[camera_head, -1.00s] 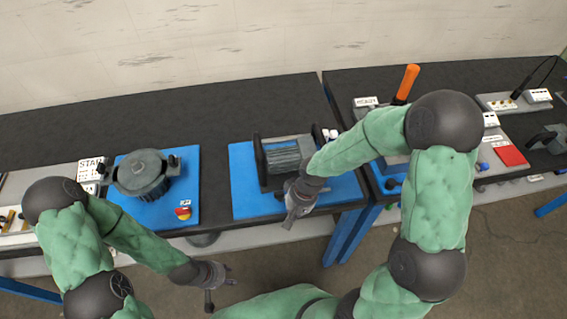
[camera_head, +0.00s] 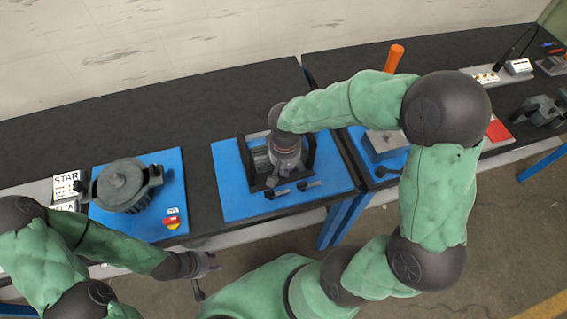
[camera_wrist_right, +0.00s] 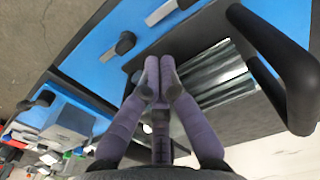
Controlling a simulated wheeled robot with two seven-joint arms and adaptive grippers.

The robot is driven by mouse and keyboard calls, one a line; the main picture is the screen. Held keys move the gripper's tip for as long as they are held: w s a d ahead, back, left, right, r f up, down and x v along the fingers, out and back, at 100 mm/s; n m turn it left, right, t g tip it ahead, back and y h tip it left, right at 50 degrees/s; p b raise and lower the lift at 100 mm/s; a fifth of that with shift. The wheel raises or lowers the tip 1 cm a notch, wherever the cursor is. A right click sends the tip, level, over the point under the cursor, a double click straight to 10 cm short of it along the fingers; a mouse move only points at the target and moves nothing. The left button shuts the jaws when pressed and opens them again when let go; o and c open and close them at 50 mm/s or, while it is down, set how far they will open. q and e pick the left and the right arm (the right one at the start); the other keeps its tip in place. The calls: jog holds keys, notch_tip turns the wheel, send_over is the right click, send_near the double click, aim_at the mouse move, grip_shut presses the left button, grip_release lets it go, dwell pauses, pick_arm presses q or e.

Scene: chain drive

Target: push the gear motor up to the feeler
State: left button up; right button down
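The likely gear motor is a grey ribbed block (camera_wrist_right: 215,75) on a dark base between two black upright handles, on the middle blue plate (camera_head: 235,203). In the head view my right gripper (camera_head: 274,181) hangs over it and hides much of it. In the right wrist view my right gripper (camera_wrist_right: 158,82) has its purple fingertips together, nothing visible between them, close beside the block. Whether they touch it I cannot tell. I cannot pick out the feeler for certain. My left gripper (camera_head: 206,281) is in front of the bench, fingers apart and empty.
Black levers (camera_head: 275,193) sit along the plate's front. A round grey motor (camera_head: 127,184) and a red button (camera_head: 172,222) are on the left blue plate. An orange handle (camera_head: 394,57) stands at right. Dark bench is clear behind the plates.

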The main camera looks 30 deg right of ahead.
aim_at(282, 178)
notch_tip(282, 178, down, 5)
jog(key=shift+f+b, duration=0.15)
jog(key=shift+b, duration=0.35)
jog(key=w, duration=0.1)
jog(key=w+d, duration=0.1)
jog(key=w, duration=0.1)
jog(key=shift+w+d, duration=0.1)
jog(key=shift+w, duration=0.35)
jog(key=shift+w, duration=0.1)
jog(key=shift+w+d, duration=0.2)
jog(key=shift+w, duration=0.3)
jog(key=shift+w+d, duration=0.15)
jog(key=shift+w, duration=0.3)
